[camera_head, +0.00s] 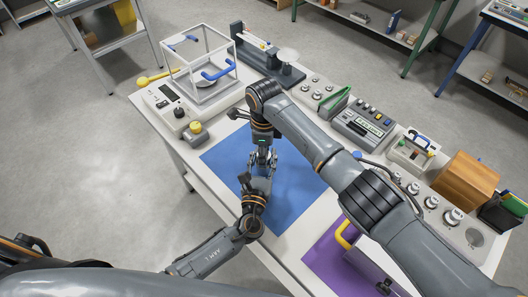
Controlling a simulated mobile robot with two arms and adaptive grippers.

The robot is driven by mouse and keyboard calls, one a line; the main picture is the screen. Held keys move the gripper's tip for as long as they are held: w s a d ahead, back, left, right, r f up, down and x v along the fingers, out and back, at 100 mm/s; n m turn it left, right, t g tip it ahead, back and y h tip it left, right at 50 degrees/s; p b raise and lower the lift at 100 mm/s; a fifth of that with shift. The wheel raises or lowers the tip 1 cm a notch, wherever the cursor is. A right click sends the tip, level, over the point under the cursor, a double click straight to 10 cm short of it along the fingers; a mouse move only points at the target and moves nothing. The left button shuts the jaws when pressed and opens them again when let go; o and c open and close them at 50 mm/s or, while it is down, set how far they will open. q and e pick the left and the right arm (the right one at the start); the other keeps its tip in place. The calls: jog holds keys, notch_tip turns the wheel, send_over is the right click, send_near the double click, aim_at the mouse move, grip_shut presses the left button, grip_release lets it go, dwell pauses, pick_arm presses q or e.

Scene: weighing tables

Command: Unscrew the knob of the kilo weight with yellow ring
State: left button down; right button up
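My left gripper (260,176) reaches up over the blue mat (298,195) from the front. My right gripper (262,157) points down from above, and their fingertips come close together over the mat. I cannot tell whether either set of fingers is open or shut, or whether a weight is between them. A small grey piece with a yellow top (196,129) stands on the white table left of the mat. I cannot tell whether it is the kilo weight with yellow ring. No separate knob can be made out.
A glass-cased balance (203,62) stands at the back left. A grey control box (363,126), several small metal weights and a wooden block (464,183) line the right side. A grey case with a yellow handle (347,235) stands on a purple mat (322,262). The blue mat's left part is clear.

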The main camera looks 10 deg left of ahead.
pick_arm(q)
jog(key=shift+f, duration=0.1)
pick_arm(e)
jog(key=o, duration=1.3)
jog(key=shift+r, duration=2.25)
pick_arm(q)
jog(key=c, duration=0.7)
grip_release()
jog(key=shift+c, duration=0.2)
jog(key=shift+s, duration=0.1)
